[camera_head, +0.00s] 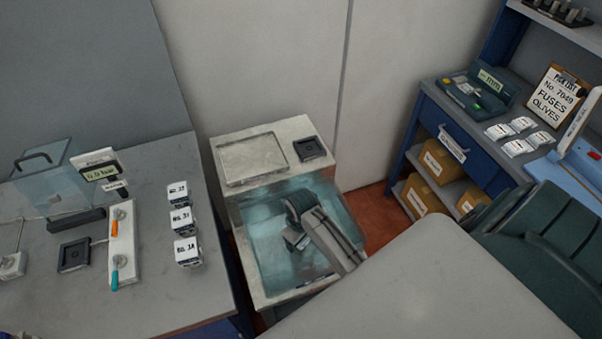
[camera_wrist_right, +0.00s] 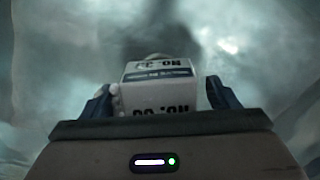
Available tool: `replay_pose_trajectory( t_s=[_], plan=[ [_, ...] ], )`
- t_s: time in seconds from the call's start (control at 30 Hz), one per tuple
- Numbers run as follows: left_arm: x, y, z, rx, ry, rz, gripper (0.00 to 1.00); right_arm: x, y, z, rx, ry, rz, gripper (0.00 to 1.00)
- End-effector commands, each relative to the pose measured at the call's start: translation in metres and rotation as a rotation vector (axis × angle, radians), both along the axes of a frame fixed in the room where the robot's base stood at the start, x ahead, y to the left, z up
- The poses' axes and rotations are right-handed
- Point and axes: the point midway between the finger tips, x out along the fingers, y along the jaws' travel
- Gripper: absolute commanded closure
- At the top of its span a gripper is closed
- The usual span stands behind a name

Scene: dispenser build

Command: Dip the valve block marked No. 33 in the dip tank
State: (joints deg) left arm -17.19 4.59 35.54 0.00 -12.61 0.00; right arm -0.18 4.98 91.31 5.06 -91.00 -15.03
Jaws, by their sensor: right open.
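The dip tank (camera_head: 265,295) is a pale open box of clear teal liquid in the middle of the head view. My right gripper (camera_head: 298,238) reaches down into it, under the liquid. In the right wrist view my right gripper (camera_wrist_right: 160,98) is open, one finger on each side of a white valve block (camera_wrist_right: 158,88). That block's label starts "No." and its digits look like 33, but they are blurred. Whether the fingers touch it is unclear. In the head view the arm largely hides the block. My left gripper is not in view.
Several similar labelled blocks (camera_head: 182,220) stand in a row on the left bench (camera_head: 160,300). A shallow tray (camera_head: 252,159) and a dark square pad (camera_head: 310,148) sit behind the tank. A pale tabletop (camera_head: 420,290) lies in front at right. A blue shelf unit (camera_head: 450,115) stands beyond.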

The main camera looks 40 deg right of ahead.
Motion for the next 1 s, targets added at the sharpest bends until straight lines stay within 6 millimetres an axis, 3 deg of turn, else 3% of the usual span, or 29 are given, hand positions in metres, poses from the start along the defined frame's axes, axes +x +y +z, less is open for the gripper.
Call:
replay_pose_trajectory(
  t_s=[0.53, 0.9, 1.0],
  plan=[
    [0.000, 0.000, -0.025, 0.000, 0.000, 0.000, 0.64, 0.001, 0.000, 0.092, -0.001, -0.005, 0.001, 0.24],
    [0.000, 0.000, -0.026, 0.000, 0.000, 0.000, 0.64, 0.000, 0.000, 0.103, -0.001, -0.004, 0.001, 0.24],
    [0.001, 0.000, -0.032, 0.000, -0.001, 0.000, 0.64, 0.012, -0.007, 0.103, -0.009, -0.037, 0.017, 0.24]
  ],
)
